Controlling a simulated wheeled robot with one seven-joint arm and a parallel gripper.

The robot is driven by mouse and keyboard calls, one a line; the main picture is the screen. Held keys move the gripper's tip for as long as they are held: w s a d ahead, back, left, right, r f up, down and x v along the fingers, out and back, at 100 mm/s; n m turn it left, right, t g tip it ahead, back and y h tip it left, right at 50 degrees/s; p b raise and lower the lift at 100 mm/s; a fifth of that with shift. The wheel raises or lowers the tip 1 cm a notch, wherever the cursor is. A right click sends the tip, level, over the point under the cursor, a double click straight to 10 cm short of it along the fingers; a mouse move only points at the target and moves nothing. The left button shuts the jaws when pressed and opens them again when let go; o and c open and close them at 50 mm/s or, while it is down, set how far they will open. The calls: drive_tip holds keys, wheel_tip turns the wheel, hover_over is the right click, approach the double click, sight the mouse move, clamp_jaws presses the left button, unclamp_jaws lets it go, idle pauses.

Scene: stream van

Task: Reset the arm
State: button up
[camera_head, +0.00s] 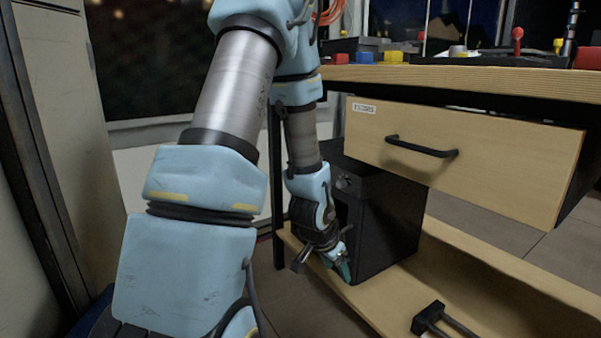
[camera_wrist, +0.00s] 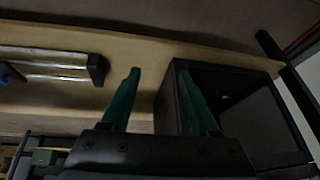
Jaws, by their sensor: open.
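My arm comes from the lower left of the head view and bends down beside the workbench. My gripper (camera_head: 325,268) hangs low, just left of the front of a black box (camera_head: 390,228) on the lower shelf. In the wrist view my gripper's two green fingers (camera_wrist: 160,95) stand apart with nothing between them. The right finger overlaps the edge of the black box (camera_wrist: 245,110) in that view; I cannot tell whether they touch.
The bench top (camera_head: 450,80) with small coloured parts is above. A wooden drawer (camera_head: 460,160) with a black handle is below it. A black-headed tool (camera_head: 430,318) lies on the lower shelf (camera_head: 470,250). A dark bench leg (camera_head: 277,190) stands behind my forearm.

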drive_tip(key=s+a+r+n+g+y+p, duration=0.1)
drive_tip(key=s+a+r+n+y, duration=0.1)
drive_tip(key=s+a+r+n, duration=0.4)
drive_tip(key=s+a+r+n+g+y, duration=0.1)
drive_tip(key=s+a+r+n, duration=0.15)
drive_tip(key=a+r, duration=0.65)
wheel_tip(320, 180, up, 37)
drive_tip(key=p, duration=3.8)
drive_tip(key=shift+a+f, duration=0.2)
drive_tip(key=shift+o, duration=0.3)
drive_tip(key=shift+n, duration=0.25)
